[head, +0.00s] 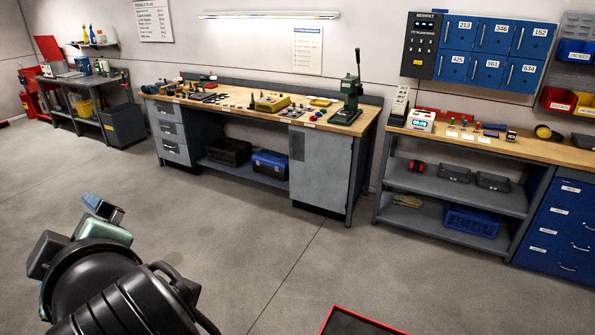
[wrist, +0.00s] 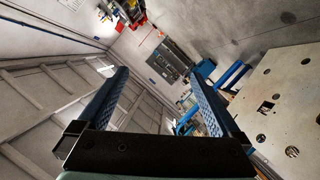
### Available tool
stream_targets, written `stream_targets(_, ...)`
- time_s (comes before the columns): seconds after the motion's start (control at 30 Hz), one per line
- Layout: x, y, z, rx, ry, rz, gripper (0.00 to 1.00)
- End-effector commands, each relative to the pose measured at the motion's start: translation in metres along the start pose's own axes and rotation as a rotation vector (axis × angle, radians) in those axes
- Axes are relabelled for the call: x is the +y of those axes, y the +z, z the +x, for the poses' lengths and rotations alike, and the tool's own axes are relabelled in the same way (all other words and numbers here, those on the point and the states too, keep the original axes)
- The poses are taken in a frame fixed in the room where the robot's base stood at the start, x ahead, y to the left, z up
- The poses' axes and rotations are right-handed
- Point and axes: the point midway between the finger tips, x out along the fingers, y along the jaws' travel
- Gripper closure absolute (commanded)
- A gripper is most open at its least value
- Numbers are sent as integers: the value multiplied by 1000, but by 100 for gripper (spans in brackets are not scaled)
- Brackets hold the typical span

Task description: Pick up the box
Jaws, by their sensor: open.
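Several box-like things show in the head view, and I cannot tell which one is the task's box. A black case (head: 229,152) and a blue case (head: 270,164) stand on the shelf under that bench. A blue crate (head: 472,221) is on the lowest shelf of the right bench. My gripper (wrist: 157,80) is open with nothing between its two fingers in the wrist view. In the head view my arm is at the lower left, far from all of these boxes.
A green press (head: 350,92) stands on the workbench's right end. Blue numbered lockers (head: 490,51) hang on the back wall. A red-edged dark tray or mat (head: 352,322) is at the bottom edge. The grey floor (head: 262,240) before the benches is clear.

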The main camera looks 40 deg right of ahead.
Motion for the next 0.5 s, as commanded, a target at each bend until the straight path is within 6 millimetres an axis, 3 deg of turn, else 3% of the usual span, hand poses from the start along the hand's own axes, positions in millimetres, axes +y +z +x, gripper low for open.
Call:
stream_targets(0.17, -5, 61, -10, -171, -168, -397, 0)
stream_targets(0.27, -13, 109, -23, -276, -315, -603, 0)
stream_targets(0.37, -22, 165, -46, -377, -499, -781, 0)
stream_targets(0.5, -38, 241, -93, -477, -787, -949, 0)
